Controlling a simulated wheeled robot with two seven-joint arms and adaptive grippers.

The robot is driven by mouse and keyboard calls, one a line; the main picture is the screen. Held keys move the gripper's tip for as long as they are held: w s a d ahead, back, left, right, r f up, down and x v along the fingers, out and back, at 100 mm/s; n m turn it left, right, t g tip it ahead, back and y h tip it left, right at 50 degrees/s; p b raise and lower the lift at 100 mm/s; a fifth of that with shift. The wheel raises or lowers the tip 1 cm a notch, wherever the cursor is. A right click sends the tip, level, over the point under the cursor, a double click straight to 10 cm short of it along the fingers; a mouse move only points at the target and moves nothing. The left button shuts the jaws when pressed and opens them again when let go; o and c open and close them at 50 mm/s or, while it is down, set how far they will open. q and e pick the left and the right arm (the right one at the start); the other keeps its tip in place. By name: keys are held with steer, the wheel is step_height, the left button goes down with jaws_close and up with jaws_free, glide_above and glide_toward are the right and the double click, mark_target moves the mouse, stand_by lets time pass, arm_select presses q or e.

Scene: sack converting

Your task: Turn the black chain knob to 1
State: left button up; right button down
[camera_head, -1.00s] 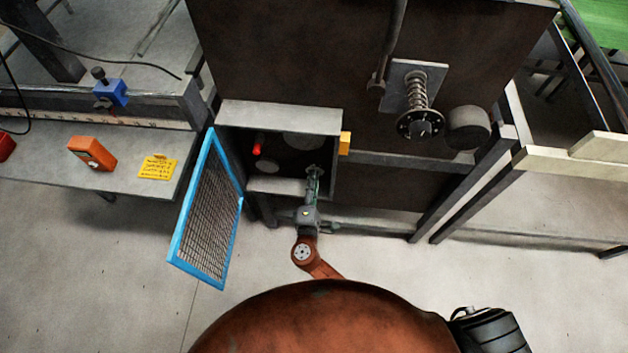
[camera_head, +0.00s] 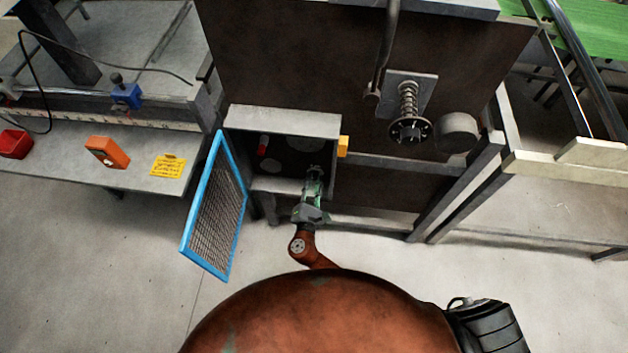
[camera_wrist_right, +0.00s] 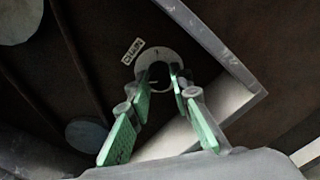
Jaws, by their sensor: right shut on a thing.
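My right gripper (camera_head: 315,174) reaches into the open grey box (camera_head: 285,120) at its lower right. In the right wrist view my green-padded fingers (camera_wrist_right: 160,84) close on the small dark chain knob (camera_wrist_right: 155,74), which they partly hide. A pale round dial (camera_wrist_right: 158,52) with faint marks sits behind the knob, and a small white label (camera_wrist_right: 132,51) lies beside it. I cannot read which mark the knob points to. My left gripper is not in view.
A blue-framed mesh door (camera_head: 216,207) stands open left of the box. A red part (camera_head: 263,146) is inside, and a yellow block (camera_head: 343,146) is on the box's right side. A spring shaft with a black disc (camera_head: 410,131) stands to the right.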

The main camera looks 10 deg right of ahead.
stand_by(0.4)
steer(key=c, duration=1.7)
jaws_free()
steer(key=shift+c, duration=0.2)
steer(key=v, duration=1.2)
